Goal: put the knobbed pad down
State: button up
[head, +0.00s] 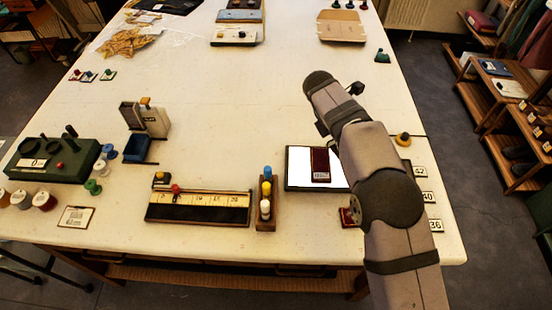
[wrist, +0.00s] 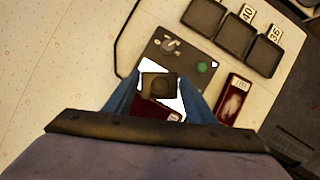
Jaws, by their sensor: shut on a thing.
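The knobbed pad (wrist: 158,86) is a small dark square block with a round dark knob. In the wrist view it sits between the blue fingers of my gripper (wrist: 158,100), which are shut on it. Behind it is a dark-framed panel with a bright white surface (wrist: 174,100). A dark red piece on that surface is partly covered by the pad and my gripper. I cannot tell the height of the pad above the panel. In the head view my arm hides the pad.
The white panel (head: 299,170) carries a dark red booklet (head: 320,163). A bottle rack (head: 266,215) and long ruler box (head: 198,207) stand left. The table's middle is clear.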

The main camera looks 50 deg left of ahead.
jog(key=s+a+r+n+y, duration=0.3)
jog(key=s+a+n+y, duration=0.2)
jog(key=s+a+n, duration=1.05)
jog(key=shift+w+a+f+m+g+p, duration=0.15)
jog(key=shift+a+f+m+p, duration=0.3)
jog(key=shift+f, duration=1.15)
jog(key=shift+w+a+f+m+g+p, duration=0.1)
jog(key=shift+w+a+f+m+p, duration=0.15)
jog(key=shift+f+m, duration=0.9)
jog(key=shift+w+a+f+m+g+p, duration=0.15)
jog(key=shift+a+f+p, duration=0.15)
jog(key=shift+f, duration=1.75)
jog(key=shift+f, duration=0.1)
jog(key=o, duration=0.9)
jog(key=shift+o, duration=0.2)
jog(key=shift+r, duration=0.2)
jog(key=b+v, duration=0.3)
jog(key=v, duration=0.9)
jog(key=shift+b, duration=0.3)
